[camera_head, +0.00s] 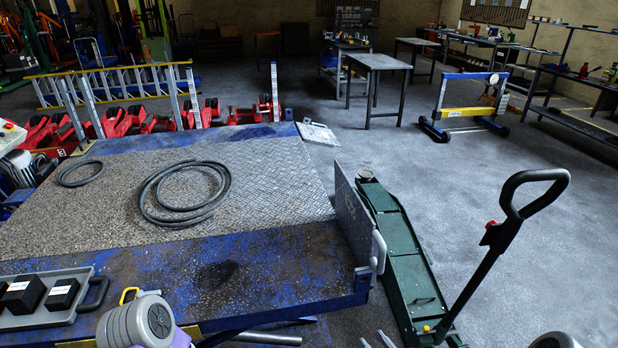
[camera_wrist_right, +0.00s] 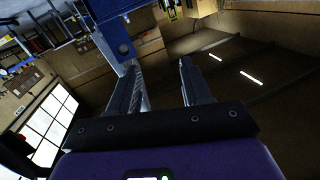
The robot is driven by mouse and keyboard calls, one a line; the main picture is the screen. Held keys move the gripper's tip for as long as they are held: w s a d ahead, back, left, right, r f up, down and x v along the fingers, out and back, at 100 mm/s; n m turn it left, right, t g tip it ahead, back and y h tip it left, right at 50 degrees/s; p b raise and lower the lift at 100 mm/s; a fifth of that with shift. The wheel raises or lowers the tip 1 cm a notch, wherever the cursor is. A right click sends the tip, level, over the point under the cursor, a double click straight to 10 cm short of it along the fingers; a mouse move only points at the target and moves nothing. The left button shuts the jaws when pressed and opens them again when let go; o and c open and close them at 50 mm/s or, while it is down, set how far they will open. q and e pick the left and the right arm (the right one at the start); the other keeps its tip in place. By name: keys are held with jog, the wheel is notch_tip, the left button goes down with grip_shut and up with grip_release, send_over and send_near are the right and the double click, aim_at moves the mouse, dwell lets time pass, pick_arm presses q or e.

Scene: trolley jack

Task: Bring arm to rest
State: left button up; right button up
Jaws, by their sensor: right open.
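The green trolley jack (camera_head: 408,268) stands on the floor right of the blue platform in the head view. Its black handle (camera_head: 478,285) slants up to the right and ends in a loop grip with a red part below it. My right gripper (camera_head: 376,341) barely shows at the bottom edge, left of the jack's handle end. In the right wrist view the right gripper (camera_wrist_right: 158,64) has its two fingers apart with nothing held between them. A grey and purple part of my left arm shows at bottom left; the left gripper is out of view.
The blue platform (camera_head: 290,262) carries coiled hoses (camera_head: 222,190) and a grey tray (camera_head: 88,313) with black blocks. Its raised plate (camera_head: 352,215) stands close to the jack. Red jacks (camera_head: 115,122) line up behind.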

jog(key=s+a+f+m+g+h+p, duration=0.1)
jog(key=s+a+f+m+g+p, duration=0.1)
jog(key=a+f+g, duration=0.3)
jog(key=s+a+f+m+g+h+p, duration=0.1)
jog(key=s+f+m+g, duration=0.1)
jog(key=s+g, duration=0.3)
jog(key=s+a+f+m+g+h+p, duration=0.1)
jog(key=s+f+g, duration=0.4)
jog(key=s, duration=0.5)
jog(key=shift+s+f+m+h+p, duration=0.2)
jog(key=shift+s+m+h+p, duration=0.15)
jog(key=shift+m, duration=0.35)
jog(key=shift+w+a, duration=0.1)
jog(key=shift+w, duration=0.05)
